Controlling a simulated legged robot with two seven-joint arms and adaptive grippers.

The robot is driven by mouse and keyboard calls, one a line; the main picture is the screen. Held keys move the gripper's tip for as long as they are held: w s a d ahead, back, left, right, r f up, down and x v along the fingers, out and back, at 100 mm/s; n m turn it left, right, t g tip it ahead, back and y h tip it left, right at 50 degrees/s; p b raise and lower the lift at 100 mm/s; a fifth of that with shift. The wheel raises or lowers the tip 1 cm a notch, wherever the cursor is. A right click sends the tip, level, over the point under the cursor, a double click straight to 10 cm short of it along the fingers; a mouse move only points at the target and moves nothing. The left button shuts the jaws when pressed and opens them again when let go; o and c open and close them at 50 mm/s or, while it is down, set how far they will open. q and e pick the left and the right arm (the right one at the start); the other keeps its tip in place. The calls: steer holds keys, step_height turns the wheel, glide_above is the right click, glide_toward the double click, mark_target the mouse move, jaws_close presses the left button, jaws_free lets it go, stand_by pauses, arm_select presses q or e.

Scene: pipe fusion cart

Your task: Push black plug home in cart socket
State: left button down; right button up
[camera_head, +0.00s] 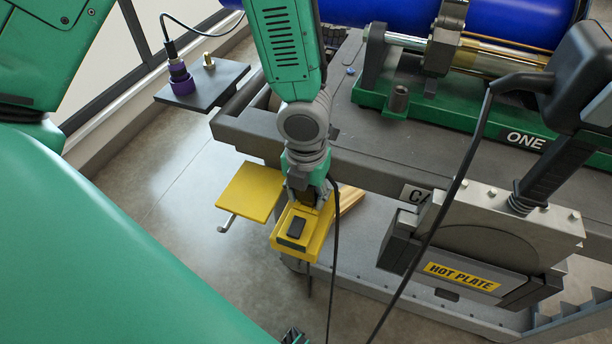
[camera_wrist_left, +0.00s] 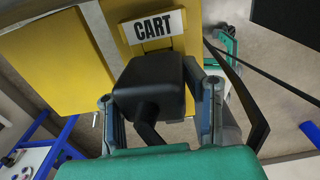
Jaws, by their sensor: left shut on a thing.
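My left gripper (camera_head: 310,192) points down at the yellow socket box (camera_head: 316,243) on the cart's near side. In the left wrist view its two fingers close on the black plug (camera_wrist_left: 150,88), one on each side. The plug is a blocky black body with a dark cable end towards my palm. It is right up against the yellow box, just below the white CART label (camera_wrist_left: 153,27). In the head view my gripper mostly hides the plug. The socket opening is hidden, so I cannot tell how deep the plug sits. My right gripper is not clearly visible.
A yellow plate (camera_head: 250,191) sticks out left of the box. A hot plate unit (camera_head: 463,268) hangs to the right. A black cable (camera_head: 441,215) runs down across the cart front. A purple connector (camera_head: 181,80) stands on a dark shelf at the upper left.

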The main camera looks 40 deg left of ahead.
arm_select(q)
steer(key=shift+d+f, duration=0.1)
steer(key=shift+d, duration=0.15)
steer(key=shift+f, duration=0.15)
stand_by(0.3)
steer(key=c, duration=0.9)
jaws_free()
step_height(320, 180, up, 12)
steer(key=shift+f, duration=0.1)
